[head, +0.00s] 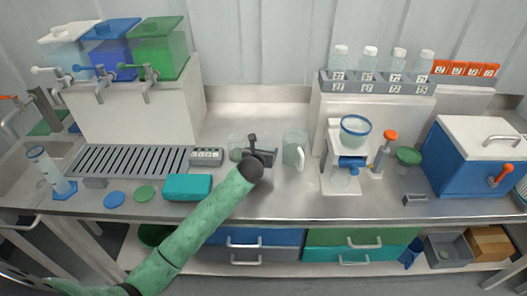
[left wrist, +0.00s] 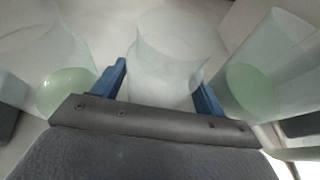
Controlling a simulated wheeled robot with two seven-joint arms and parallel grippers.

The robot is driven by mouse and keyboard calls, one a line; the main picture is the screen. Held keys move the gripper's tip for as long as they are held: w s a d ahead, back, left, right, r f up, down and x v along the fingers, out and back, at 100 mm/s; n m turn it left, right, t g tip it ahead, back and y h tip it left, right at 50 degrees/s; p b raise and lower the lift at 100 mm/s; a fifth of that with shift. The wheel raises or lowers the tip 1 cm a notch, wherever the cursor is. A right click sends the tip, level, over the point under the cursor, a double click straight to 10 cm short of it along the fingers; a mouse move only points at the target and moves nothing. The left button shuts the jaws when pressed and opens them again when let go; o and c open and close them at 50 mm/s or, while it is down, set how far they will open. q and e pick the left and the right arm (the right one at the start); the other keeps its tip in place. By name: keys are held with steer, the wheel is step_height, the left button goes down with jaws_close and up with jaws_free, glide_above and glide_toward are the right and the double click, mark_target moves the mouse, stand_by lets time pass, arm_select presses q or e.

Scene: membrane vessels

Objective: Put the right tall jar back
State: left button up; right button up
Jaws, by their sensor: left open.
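Clear tall jars stand on the steel counter around my left gripper (head: 263,150). One jar (head: 235,143) is left of it, and a clear jar with a pale handle (head: 293,143) is right of it. In the left wrist view, a clear jar (left wrist: 168,50) stands upright between the two blue fingers of my open left gripper (left wrist: 160,85). I cannot tell whether the fingers touch it. Jars with pale green discs inside flank it on the left (left wrist: 35,65) and right (left wrist: 265,65). The gripper covers the middle jar in the head view. My right gripper is not in view.
A teal box (head: 187,187) and a small display (head: 206,156) lie left of the gripper. A white stand with a bowl (head: 355,130) is to the right, below a rack of bottles (head: 375,84). A blue cooler (head: 470,165) fills the right end. The counter behind the jars is clear.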

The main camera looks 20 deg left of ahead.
arm_select(q)
steer(key=b+v, duration=0.2)
steer(key=v, duration=0.9)
steer(key=shift+s+b, duration=0.35)
steer(key=shift+s, duration=0.05)
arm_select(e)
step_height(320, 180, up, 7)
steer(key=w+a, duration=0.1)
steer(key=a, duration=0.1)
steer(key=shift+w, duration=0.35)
